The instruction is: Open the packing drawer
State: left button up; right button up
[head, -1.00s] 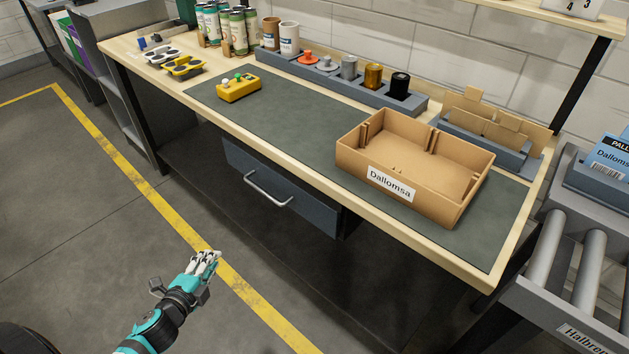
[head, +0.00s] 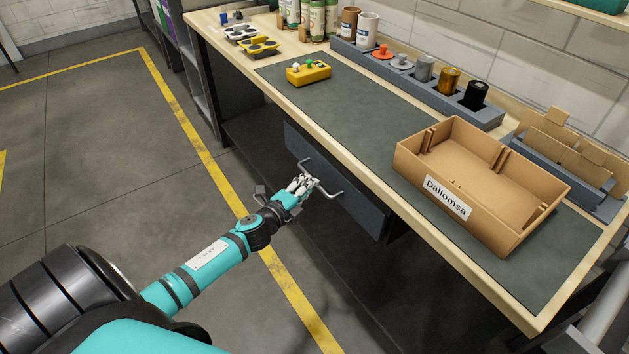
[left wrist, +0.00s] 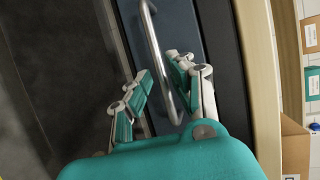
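The packing drawer (head: 362,211) has a dark blue-grey front under the workbench and looks closed. Its silver bar handle (head: 335,194) is partly hidden by my left gripper (head: 308,181), which is at the handle's middle. In the left wrist view, the handle (left wrist: 158,50) runs between the two fingers of the left gripper (left wrist: 160,75). The fingers are apart, with a visible gap between the left-hand finger and the bar; whether the right-hand finger touches it I cannot tell. My right gripper is not in view.
The workbench (head: 430,236) carries an open cardboard box (head: 480,190) labelled Dallomsa, a yellow button box (head: 308,73) and a grey rack (head: 425,92) of containers. The bench edge overhangs the drawer. The floor (head: 110,130) in front is clear, with yellow lines.

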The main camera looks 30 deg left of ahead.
pick_arm(q)
jog(key=shift+w+f, duration=0.2)
jog(key=shift+w, duration=0.75)
jog(key=shift+w+f, duration=0.2)
jog(key=shift+w, duration=0.7)
grip_shut()
